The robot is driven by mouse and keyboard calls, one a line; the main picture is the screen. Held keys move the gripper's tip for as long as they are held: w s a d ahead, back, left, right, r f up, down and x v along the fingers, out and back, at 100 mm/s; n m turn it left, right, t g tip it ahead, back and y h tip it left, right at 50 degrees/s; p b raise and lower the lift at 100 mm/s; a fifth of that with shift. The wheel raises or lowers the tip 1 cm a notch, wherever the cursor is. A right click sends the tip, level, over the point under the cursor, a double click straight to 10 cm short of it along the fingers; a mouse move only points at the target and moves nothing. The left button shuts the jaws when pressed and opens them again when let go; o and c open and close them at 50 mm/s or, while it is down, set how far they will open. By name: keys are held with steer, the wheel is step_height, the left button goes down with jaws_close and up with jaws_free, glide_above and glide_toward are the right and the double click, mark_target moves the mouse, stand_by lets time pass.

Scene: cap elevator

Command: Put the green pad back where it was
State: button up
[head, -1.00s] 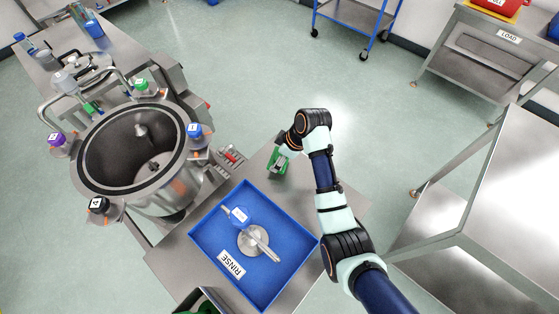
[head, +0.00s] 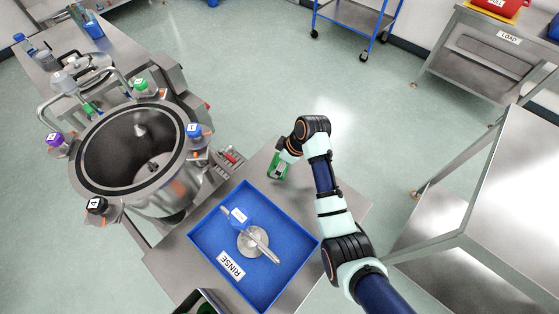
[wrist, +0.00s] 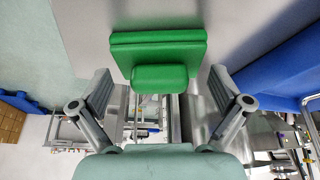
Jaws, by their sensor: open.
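The green pad (head: 279,168) rests on the steel bench near its far corner, beyond the blue tray. In the wrist view the green pad (wrist: 158,50) shows as a flat square plate with a smaller green block on the near side. My gripper (wrist: 160,82) is open, with one finger to each side of the block and visible gaps between. In the head view my gripper (head: 285,154) is just above and beside the pad, partly hidden by my wrist.
The blue RINSE tray (head: 207,238) holds a metal tool with a round disc. A steel vessel (head: 180,150) with several coloured-cap bottles around its rim stands left. Red-tipped items (head: 231,157) sit between vessel and bench. Bare bench (head: 262,165) surrounds the pad.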

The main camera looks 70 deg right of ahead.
steer(key=p+v, duration=0.2)
steer(key=v, duration=0.9)
steer(key=shift+r+p, duration=0.3)
